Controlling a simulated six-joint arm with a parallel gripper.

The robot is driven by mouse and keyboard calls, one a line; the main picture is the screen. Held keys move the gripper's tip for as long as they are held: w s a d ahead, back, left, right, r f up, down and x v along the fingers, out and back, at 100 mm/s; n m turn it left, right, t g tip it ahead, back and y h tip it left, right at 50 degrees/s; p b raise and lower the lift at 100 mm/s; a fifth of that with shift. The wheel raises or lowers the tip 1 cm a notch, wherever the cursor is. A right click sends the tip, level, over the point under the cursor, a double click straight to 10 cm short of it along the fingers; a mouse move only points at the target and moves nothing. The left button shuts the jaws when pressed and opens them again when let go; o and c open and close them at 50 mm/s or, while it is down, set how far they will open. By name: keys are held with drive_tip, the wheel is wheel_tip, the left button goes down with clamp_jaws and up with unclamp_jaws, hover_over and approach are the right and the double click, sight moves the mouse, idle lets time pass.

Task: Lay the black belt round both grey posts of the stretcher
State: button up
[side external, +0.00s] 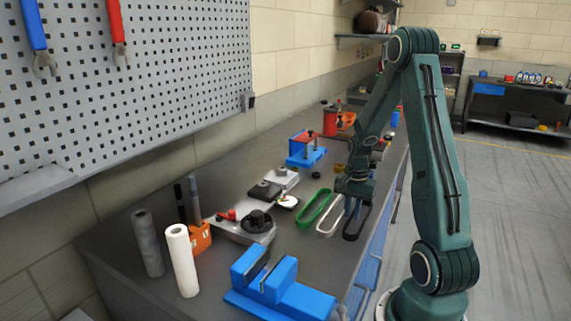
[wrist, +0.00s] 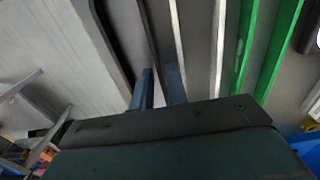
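The black belt (side external: 351,236) is a long loop on the bench, partly hidden behind my gripper in the side view. In the wrist view, its strands (wrist: 112,50) run at the left of the belts. My gripper (side external: 352,207) points down at the black belt. Its blue fingers (wrist: 160,88) are apart, with one black strand seeming to run between them; I cannot tell whether they touch it. A white belt (side external: 327,228) lies close beside the black one, and a green belt (side external: 303,222) lies beyond it. I cannot make out the stretcher's two grey posts for certain.
A grey fixture with a black knob (side external: 257,221) stands left of the belts. A blue vise (side external: 280,293) is in front. Blue and red devices (side external: 306,150) stand farther back. A white roll (side external: 182,260) and an orange holder (side external: 200,238) are at the left.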

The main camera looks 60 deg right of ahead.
clamp_jaws()
drive_tip(key=shift+r, duration=0.15)
wheel_tip(320, 180, up, 20)
idle(0.9)
idle(0.6)
